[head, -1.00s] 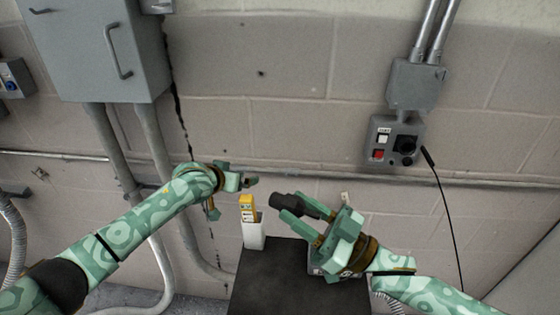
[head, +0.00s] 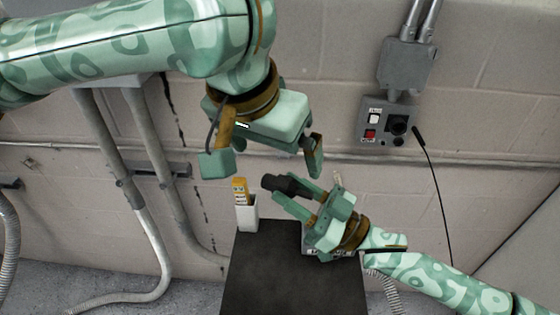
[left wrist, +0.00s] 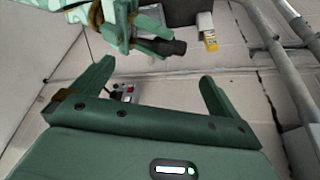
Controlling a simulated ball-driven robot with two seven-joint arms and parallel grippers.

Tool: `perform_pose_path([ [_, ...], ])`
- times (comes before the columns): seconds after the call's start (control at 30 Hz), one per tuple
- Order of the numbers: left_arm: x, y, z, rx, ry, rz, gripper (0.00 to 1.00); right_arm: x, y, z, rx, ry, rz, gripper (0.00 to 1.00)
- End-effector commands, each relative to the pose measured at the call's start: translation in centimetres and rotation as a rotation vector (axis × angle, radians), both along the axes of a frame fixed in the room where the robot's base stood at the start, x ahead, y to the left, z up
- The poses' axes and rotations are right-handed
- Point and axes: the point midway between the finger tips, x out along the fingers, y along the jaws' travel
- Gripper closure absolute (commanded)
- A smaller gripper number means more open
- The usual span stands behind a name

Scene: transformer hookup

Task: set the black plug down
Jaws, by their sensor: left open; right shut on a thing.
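The black plug (head: 281,184) is held in my right gripper (head: 301,198), which is shut on it. The plug points left, above the back of the dark tabletop. It also shows in the left wrist view (left wrist: 166,46), with my right gripper (left wrist: 142,42) around its rear part. My left gripper (head: 265,162) is open and empty, up and to the left of the plug, with its fingers spread. In the left wrist view its two fingers (left wrist: 148,88) stand wide apart with nothing between them.
A dark table (head: 285,275) has a clear front. A white holder (head: 246,214) with a yellow-labelled item (head: 239,189) stands at its back left corner. A grey wall box (head: 386,124) carries a white and a red button, a black round socket and a thin hanging black cable (head: 436,178).

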Motion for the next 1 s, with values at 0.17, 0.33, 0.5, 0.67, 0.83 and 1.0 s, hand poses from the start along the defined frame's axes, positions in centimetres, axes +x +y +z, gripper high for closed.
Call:
perform_pose_path([
  [0.17,1.0,-0.8,-3.3,-0.002,0.007,0.000,0.00,0.0,0.0,0.0,0.001,0.000,0.000,0.93],
  [0.33,2.2,-1.5,-6.6,-0.004,0.007,0.000,0.00,0.0,0.0,0.0,0.001,0.000,0.000,0.93],
  [0.5,3.1,-2.0,-8.9,-0.005,0.004,0.001,0.00,0.0,0.0,0.0,0.001,0.000,0.000,0.93],
  [0.67,3.5,-2.3,-9.9,-0.005,0.001,0.001,0.00,0.0,0.0,0.0,0.001,0.000,0.000,0.93],
  [0.83,3.6,-2.3,-10.0,-0.005,0.000,0.000,0.00,0.0,0.0,0.0,0.001,0.000,0.000,0.93],
  [1.0,3.6,-2.3,-10.0,-0.005,0.000,0.000,0.17,0.0,0.0,0.0,0.001,0.000,0.000,0.93],
])
